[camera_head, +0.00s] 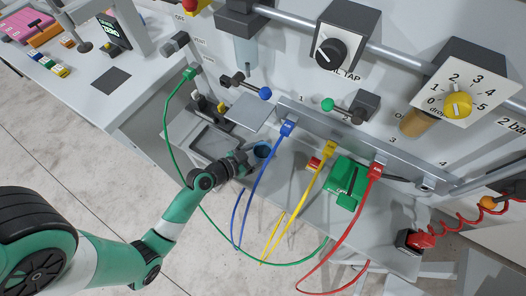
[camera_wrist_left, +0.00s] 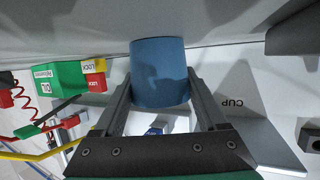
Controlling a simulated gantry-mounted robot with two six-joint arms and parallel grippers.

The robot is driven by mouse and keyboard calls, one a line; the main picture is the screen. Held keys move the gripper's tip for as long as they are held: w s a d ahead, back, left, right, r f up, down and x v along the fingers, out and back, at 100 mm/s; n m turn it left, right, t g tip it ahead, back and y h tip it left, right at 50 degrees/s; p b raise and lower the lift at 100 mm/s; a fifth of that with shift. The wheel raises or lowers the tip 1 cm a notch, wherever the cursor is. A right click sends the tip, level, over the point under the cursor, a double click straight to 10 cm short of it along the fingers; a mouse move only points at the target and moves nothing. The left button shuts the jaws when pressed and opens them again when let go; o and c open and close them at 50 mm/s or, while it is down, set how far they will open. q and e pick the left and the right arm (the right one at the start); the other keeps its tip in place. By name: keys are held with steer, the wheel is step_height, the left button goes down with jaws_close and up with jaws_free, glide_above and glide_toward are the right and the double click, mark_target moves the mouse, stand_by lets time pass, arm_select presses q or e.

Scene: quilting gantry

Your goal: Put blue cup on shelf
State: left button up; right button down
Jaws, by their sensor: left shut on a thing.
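The blue cup (camera_wrist_left: 160,72) is held between the two fingers of my left gripper (camera_wrist_left: 160,95) in the left wrist view. In the head view the cup (camera_head: 262,150) shows at the tip of my left gripper (camera_head: 248,160), over the grey bench and left of the hanging blue cable. A small flat grey plate (camera_head: 250,112) on the machine front, above and left of the cup, looks like the shelf. In the wrist view a grey surface marked CUP (camera_wrist_left: 233,103) lies to the right of the cup, apart from it. My right gripper is not in view.
Blue (camera_head: 260,185), yellow (camera_head: 305,190) and red (camera_head: 345,235) cables hang in loops right of my gripper. A green box (camera_head: 347,180) stands on the bench. A grey tray (camera_head: 208,143) lies left of the gripper. Levers with blue and green knobs stick out above.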

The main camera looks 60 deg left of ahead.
arm_select(q)
steer(key=o, duration=1.4)
steer(key=shift+s+r+p, duration=0.1)
steer(key=shift+r+p, duration=0.15)
steer(key=shift+p, duration=0.1)
steer(key=v, duration=1)
steer(key=shift+s, duration=0.35)
steer(key=shift+s+d+r, duration=0.2)
steer(key=shift+s+r, duration=0.05)
steer(key=shift+s, duration=0.25)
